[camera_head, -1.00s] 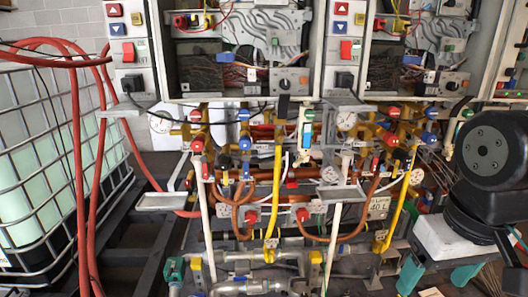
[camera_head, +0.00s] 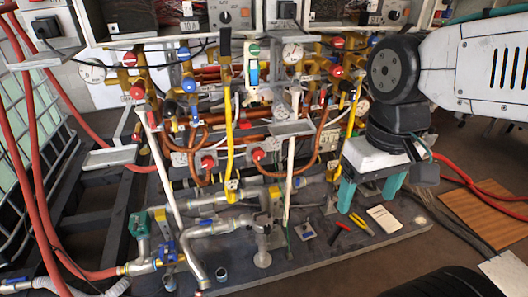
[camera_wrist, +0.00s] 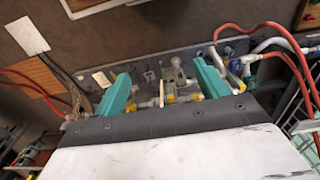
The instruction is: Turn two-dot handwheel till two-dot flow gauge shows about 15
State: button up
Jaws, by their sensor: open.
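Small round dial gauges show at the left (camera_head: 92,72), in the upper middle (camera_head: 292,53) and, partly hidden, beside my arm (camera_head: 362,105). Their readings and dot marks are too small to tell. Several red and blue handwheels sit on the pipework, among them a red one (camera_head: 208,162) and another red one (camera_head: 258,154) at the lower pipes. I cannot tell which bears two dots. My gripper (camera_head: 370,192), with green fingers, is open and empty, pointing down right of the pipes. In the wrist view my gripper (camera_wrist: 161,72) has its fingers wide apart above the base plate.
Red hoses (camera_head: 25,140) hang at left.

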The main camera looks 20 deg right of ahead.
jog(key=w+f+g, duration=0.2)
jog(key=w+f, duration=0.4)
jog(key=w, duration=0.3)
jog(key=t, duration=2)
send_near(259, 155)
jog(key=w, duration=0.9)
jog(key=shift+w, duration=0.25)
jog(key=c, duration=1)
